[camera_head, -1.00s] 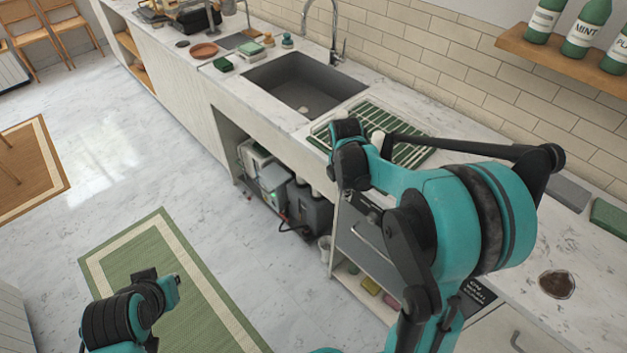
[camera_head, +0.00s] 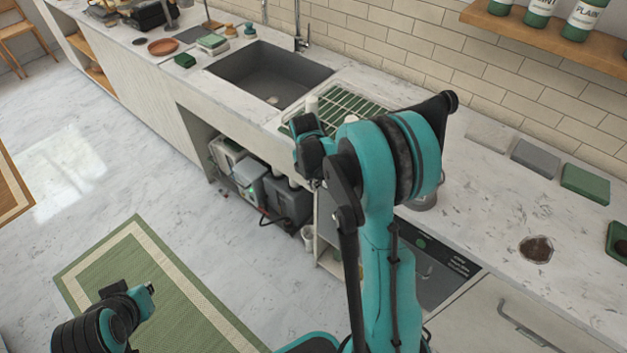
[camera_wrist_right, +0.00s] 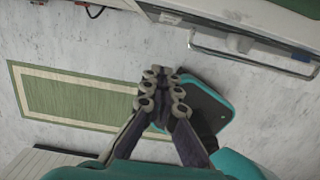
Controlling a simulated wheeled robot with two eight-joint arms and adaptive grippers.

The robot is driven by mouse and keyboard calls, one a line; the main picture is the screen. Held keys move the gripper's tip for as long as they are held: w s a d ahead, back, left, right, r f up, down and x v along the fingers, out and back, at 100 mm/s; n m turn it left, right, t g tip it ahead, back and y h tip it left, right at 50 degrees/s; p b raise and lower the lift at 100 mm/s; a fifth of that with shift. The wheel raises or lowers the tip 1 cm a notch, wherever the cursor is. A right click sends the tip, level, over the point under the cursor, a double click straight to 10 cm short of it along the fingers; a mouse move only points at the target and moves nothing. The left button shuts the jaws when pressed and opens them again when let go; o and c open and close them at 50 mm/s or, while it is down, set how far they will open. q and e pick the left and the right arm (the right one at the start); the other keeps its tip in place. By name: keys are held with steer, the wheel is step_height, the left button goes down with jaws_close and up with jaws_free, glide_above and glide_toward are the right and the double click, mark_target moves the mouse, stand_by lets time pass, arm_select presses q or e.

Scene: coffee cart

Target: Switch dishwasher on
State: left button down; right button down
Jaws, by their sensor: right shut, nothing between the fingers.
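The dishwasher (camera_head: 440,265) is built in under the counter, right of my right arm; part of its steel and dark front shows, with a small green mark and printed text. My right arm hides much of it. My right gripper (camera_wrist_right: 165,72) is shut and empty, over open floor and apart from that front. Part of my left arm shows at the lower left in the head view; its fingers cannot be made out.
A sink (camera_head: 270,75) and a wire drying rack (camera_head: 350,100) are on the counter behind my right arm. Grey machines (camera_head: 275,195) stand in the open bay below. A green sponge-like block (camera_head: 585,183) lies at right. A green rug (camera_head: 150,270) lies on clear floor.

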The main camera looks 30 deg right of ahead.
mark_target(323, 183)
steer(key=shift+w+d+f+b, duration=0.3)
steer(key=shift+d+f+b, duration=0.1)
steer(key=shift+d+f, duration=0.4)
steer(key=shift+w+d+f+b, duration=0.3)
steer(key=shift+d+f+b, duration=0.25)
steer(key=shift+f, duration=0.45)
steer(key=shift+w+d+f+b, duration=0.3)
steer(key=shift+d+f, duration=0.45)
steer(key=shift+f, duration=0.15)
steer(key=shift+w+d+f, duration=0.1)
steer(key=shift+d+f, duration=0.05)
steer(key=shift+d, duration=0.1)
steer(key=shift+r, duration=0.2)
